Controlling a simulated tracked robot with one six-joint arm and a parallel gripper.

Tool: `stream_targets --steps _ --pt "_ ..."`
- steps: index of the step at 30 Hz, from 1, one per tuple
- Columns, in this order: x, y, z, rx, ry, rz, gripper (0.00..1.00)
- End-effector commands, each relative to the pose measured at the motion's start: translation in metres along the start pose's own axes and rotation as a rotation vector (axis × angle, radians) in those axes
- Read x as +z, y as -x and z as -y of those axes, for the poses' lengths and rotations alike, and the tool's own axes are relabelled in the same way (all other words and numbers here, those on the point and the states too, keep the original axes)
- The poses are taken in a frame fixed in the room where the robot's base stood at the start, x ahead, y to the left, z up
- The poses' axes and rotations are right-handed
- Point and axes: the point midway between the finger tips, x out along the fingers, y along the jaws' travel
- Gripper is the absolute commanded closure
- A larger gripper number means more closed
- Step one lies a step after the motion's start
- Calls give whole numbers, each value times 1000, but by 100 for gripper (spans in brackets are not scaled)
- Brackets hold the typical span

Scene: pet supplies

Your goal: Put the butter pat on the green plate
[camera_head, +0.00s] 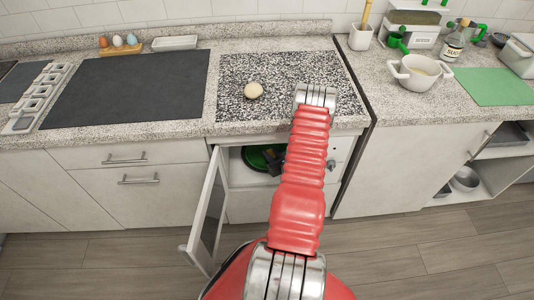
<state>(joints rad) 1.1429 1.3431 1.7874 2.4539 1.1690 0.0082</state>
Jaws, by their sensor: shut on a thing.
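The green plate (254,157) lies inside the open cupboard below the counter, partly hidden by my gripper and arm. My gripper (274,162) shows as a small dark shape at the right part of the plate, beside my red arm. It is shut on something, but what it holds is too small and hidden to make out. I cannot tell whether the gripper touches the plate. I cannot make out a butter pat anywhere. A round cream-coloured thing (253,90) rests on the speckled counter panel above the cupboard.
The cupboard door (207,210) stands open on the left of the opening. The counter edge (170,127) overhangs the cupboard. A white pot (417,74) and green board (494,87) are at the right. A dark panel (125,88) at the left is clear.

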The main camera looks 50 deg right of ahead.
Motion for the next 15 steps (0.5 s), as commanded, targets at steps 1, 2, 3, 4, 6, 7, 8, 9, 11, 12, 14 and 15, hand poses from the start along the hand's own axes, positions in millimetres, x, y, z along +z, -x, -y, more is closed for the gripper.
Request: stream_targets --steps 1,2,3,4,6,7,8,9,11,12,14,15 --pt "4 -8 -1 1 2 1 97" --pt "5 -13 -1 1 2 1 97" --pt "7 -17 -1 1 2 1 97" --pt "8 -20 -1 1 1 0 97" --pt "10 -24 0 0 1 -1 97" --pt "10 -25 0 0 0 -1 97" --pt "10 -25 0 0 0 -1 97" --pt "10 -25 0 0 0 -1 97" --pt "10 -25 0 0 0 -1 97" --pt "10 -25 0 0 0 -1 97" --pt "10 -25 0 1 0 -1 97" --pt "10 -25 -1 1 1 -1 97"
